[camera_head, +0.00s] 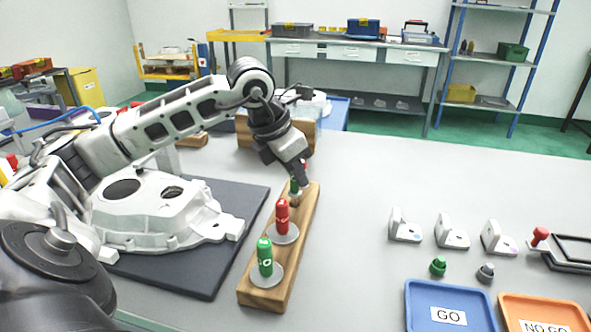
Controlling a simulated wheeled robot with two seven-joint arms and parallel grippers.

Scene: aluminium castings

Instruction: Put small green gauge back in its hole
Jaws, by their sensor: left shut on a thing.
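The wooden gauge block (259,297) lies on the grey table, running from near to far. A green gauge (265,258) stands at its near end and a red gauge (282,216) stands behind it. My left gripper (301,178) points down over the far part of the block. It is shut on the small green gauge (294,187), which is upright and partly hidden by the fingers. I cannot tell whether its lower end is in a hole or just above it. A bit of red shows behind the fingers. My right gripper is not in view.
A large aluminium casting (160,212) sits on a dark mat (205,281) left of the block. To the right are several small metal brackets (451,232), a blue GO tray (449,293) and an orange NO GO tray (545,302). The table between block and brackets is clear.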

